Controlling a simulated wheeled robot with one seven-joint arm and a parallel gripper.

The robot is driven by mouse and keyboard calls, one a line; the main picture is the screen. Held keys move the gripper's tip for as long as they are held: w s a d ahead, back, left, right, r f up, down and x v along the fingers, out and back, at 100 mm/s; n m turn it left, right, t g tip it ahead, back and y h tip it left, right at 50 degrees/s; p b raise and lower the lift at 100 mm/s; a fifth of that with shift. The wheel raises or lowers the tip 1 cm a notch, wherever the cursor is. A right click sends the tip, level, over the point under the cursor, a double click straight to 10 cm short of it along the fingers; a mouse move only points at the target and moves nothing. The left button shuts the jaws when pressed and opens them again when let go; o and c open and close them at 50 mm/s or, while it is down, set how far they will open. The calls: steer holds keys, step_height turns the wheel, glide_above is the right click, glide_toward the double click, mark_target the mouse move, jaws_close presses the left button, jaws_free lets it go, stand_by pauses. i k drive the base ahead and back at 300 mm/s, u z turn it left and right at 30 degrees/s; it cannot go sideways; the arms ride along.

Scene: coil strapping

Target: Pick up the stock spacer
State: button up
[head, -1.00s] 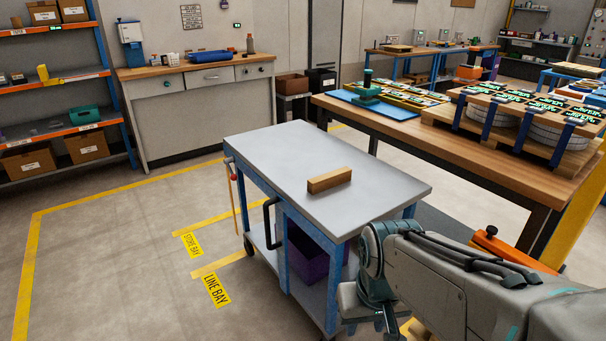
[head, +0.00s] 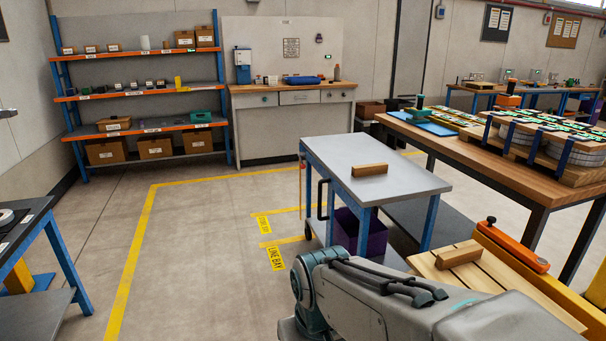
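Two plain wooden blocks are in view, and I cannot tell for sure which one is the stock spacer. One wooden block (head: 369,169) lies on the grey top of the blue-framed cart (head: 345,152). The other wooden block (head: 459,256) lies on a slatted wooden deck (head: 492,277) at the lower right, beside my arm. My arm crosses the bottom of the head view, and its wrist end is well short of the cart. My gripper's fingers are below the frame edge, so their state is hidden. Neither block is touched by any visible part of my arm.
A purple bin (head: 361,231) sits on the cart's lower shelf. A long wooden workbench (head: 500,166) with strapped coils stands right of the cart. A shelf rack (head: 140,128) stands at the back left, a dark table (head: 22,228) at the left edge. The floor between is clear.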

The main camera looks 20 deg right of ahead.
mark_target(380, 168)
steer(key=u, duration=0.2)
steer(key=i, duration=1.15)
steer(key=z, duration=0.4)
steer(key=i, duration=1.1)
steer(key=z, duration=1.5)
steer(key=i, duration=0.6)
steer(key=z, duration=0.65)
